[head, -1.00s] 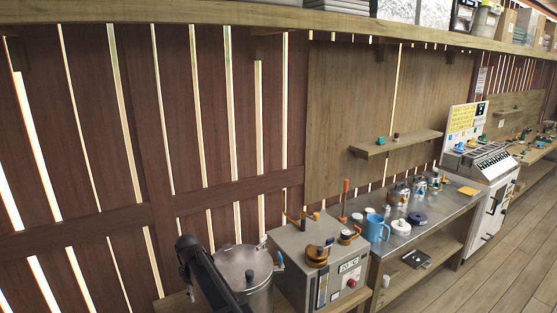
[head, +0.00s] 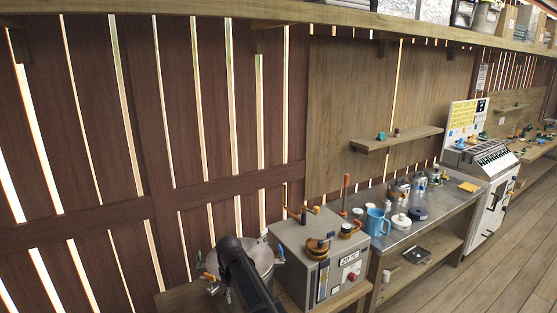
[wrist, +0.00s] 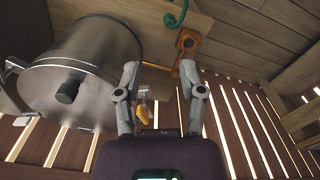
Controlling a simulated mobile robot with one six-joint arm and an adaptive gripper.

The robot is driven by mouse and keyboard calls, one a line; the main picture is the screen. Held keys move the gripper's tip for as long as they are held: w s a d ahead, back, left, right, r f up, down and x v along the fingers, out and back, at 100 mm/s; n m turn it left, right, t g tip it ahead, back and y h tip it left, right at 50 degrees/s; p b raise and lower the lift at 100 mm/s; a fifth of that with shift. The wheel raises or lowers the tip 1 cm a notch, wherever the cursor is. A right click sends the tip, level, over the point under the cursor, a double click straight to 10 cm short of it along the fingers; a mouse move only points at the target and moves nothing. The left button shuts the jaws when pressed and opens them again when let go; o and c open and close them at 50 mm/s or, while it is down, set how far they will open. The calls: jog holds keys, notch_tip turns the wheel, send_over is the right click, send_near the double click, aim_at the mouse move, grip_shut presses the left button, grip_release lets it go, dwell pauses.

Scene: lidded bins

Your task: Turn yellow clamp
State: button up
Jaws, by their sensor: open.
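The metal pot (wrist: 85,70) with a dark lid knob fills the left of the wrist view. In the head view my dark arm covers much of the pot (head: 262,255). A yellow-orange clamp handle (wrist: 143,112) shows beside the pot's rim in the wrist view, close to my left finger. My gripper (wrist: 160,72) is open, its two fingers apart and nothing held between them. I cannot tell whether a finger touches the clamp. A yellow-orange handle (head: 209,277) shows at the pot's left in the head view, and a blue one (head: 281,252) at its right.
A grey heater box (head: 320,255) with knobs stands right of the pot. A metal table (head: 425,215) with a blue mug (head: 376,222) lies beyond. An orange bracket (wrist: 187,42) is near the fingertips in the wrist view. The slatted wall (head: 90,120) is behind.

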jog(key=s+d+f+m+b, duration=0.2)
jog(key=s+d, duration=0.3)
jog(key=d, duration=0.5)
jog(key=s+d+f+m+b, duration=0.2)
jog(key=s+d+m, duration=0.3)
jog(key=d, duration=0.6)
jog(key=s+d+f+m+b, duration=0.3)
jog(key=s+d, duration=0.2)
jog(key=d, duration=0.5)
jog(key=shift+s+d+f, duration=0.25)
jog(key=shift+s+f, duration=0.1)
